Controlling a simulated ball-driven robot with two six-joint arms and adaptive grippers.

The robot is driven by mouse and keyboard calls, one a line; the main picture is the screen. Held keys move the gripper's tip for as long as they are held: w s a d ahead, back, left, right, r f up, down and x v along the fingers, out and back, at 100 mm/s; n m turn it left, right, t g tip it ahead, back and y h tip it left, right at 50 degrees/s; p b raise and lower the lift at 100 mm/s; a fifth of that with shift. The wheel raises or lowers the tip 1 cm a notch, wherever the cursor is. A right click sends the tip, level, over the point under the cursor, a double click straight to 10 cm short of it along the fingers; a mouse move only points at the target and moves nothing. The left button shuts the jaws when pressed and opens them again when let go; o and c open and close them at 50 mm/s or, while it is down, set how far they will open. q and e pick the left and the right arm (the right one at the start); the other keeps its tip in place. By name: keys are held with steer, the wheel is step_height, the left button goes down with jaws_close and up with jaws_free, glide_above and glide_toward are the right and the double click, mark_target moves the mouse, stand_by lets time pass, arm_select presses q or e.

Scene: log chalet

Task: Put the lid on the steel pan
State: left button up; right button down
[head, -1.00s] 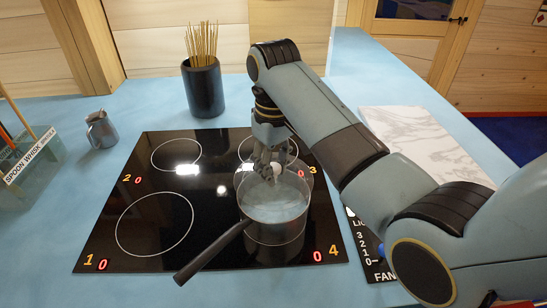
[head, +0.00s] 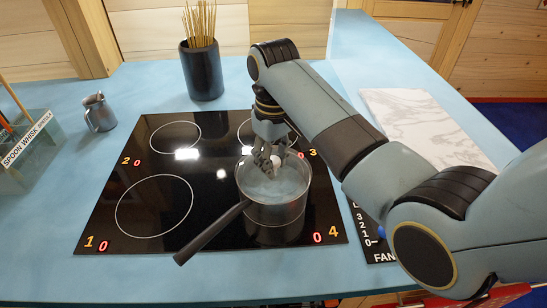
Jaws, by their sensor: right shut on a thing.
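The steel pan (head: 275,214) stands on the front right ring of the black hob, its dark handle (head: 211,233) pointing to the front left. My right gripper (head: 268,162) reaches in from the right and is shut on the pale knob (head: 276,161) of the clear lid (head: 272,182). The lid is over the pan's mouth and looks roughly level. It is see-through, so I cannot tell whether its rim touches the pan all round. My left gripper is not in view.
The hob (head: 149,238) has bare rings at left. A dark pot of sticks (head: 202,72) stands behind it. A small metal jug (head: 99,113) and a labelled utensil holder (head: 29,150) are at left. A marble board (head: 425,130) lies right, beyond my arm.

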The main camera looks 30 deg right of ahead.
steer(key=shift+f, duration=0.15)
steer(key=c, duration=1)
jaws_free()
steer(key=shift+o, duration=0.4)
steer(key=o, duration=0.4)
steer(key=shift+r+p, duration=0.7)
steer(key=shift+r, duration=2.8)
